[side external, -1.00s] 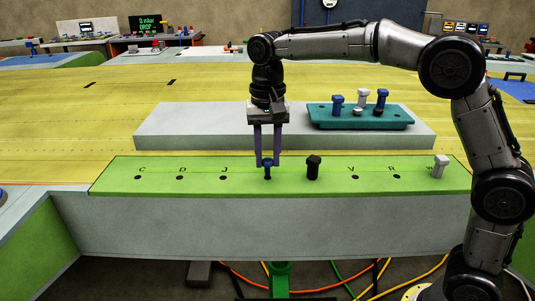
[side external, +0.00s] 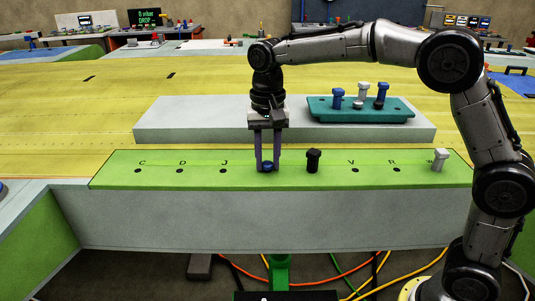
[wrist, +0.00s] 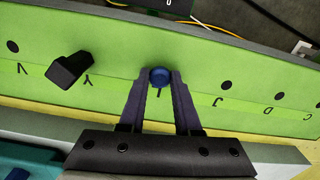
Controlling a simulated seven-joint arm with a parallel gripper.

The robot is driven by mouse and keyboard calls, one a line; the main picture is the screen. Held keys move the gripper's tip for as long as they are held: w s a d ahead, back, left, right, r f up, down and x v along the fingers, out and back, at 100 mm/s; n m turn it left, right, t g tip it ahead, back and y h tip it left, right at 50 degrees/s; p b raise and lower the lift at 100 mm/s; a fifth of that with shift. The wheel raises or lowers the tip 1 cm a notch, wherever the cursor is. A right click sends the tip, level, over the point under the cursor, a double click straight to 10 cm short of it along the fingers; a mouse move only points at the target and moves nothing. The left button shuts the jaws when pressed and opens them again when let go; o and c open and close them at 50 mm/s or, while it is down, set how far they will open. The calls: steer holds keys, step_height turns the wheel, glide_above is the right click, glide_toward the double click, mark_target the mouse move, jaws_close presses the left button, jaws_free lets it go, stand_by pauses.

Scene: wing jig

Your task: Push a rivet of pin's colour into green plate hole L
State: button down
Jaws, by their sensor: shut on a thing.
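My gripper (side external: 267,164) is shut on a blue rivet (side external: 267,167) at the green plate (side external: 120,176). The rivet sits between hole J and the black rivet, in line with the row of holes. Only its blue head shows, low between the fingertips and close to the plate; its shank is hidden. In the wrist view the blue head (wrist: 159,77) lies between the fingertips (wrist: 159,80), beside a partly covered letter that looks like L. The hole itself is hidden under the rivet.
A black rivet (side external: 313,160) stands at Y, just right of my gripper, and a white one (side external: 439,160) at the plate's right end. Holes C, D, J, V and R are empty. Behind, a teal rack (side external: 330,118) holds several rivets on a grey block (side external: 200,125).

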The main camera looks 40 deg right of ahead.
steer(key=c, duration=0.5)
jaws_free()
steer(key=shift+r, duration=0.1)
step_height(320, 180, up, 14)
steer(key=shift+f, duration=0.2)
